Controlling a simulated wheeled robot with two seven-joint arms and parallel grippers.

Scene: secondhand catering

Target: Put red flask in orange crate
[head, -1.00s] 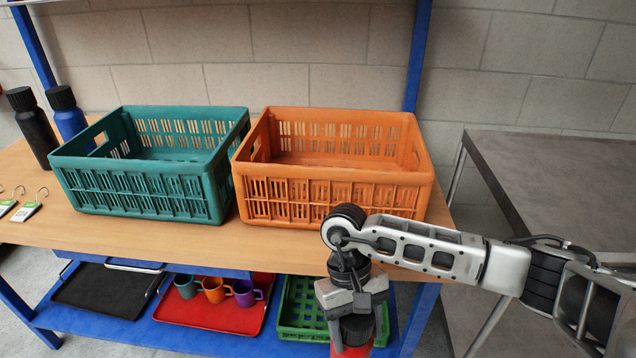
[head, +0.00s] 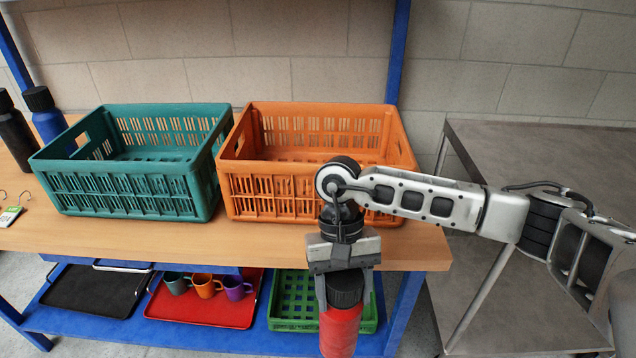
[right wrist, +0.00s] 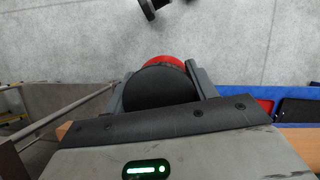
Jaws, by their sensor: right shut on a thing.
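The red flask (head: 340,328) has a black cap and hangs upright in my right gripper (head: 343,275), in front of the table's front edge and lower than the tabletop. In the right wrist view the flask's black cap (right wrist: 160,88) sits between the two fingers, with a red rim beyond it. The orange crate (head: 300,200) stands on the wooden tabletop, and its visible inside looks empty. My right gripper is in front of the crate's right part, and its wrist covers some of the crate's front wall. My left gripper is out of view.
A teal crate (head: 120,190) stands left of the orange one. A black flask (head: 14,135) and a blue flask (head: 45,118) stand at the far left. The lower blue shelf holds trays, several mugs and a green crate (head: 290,325). A grey table (head: 540,180) is at right.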

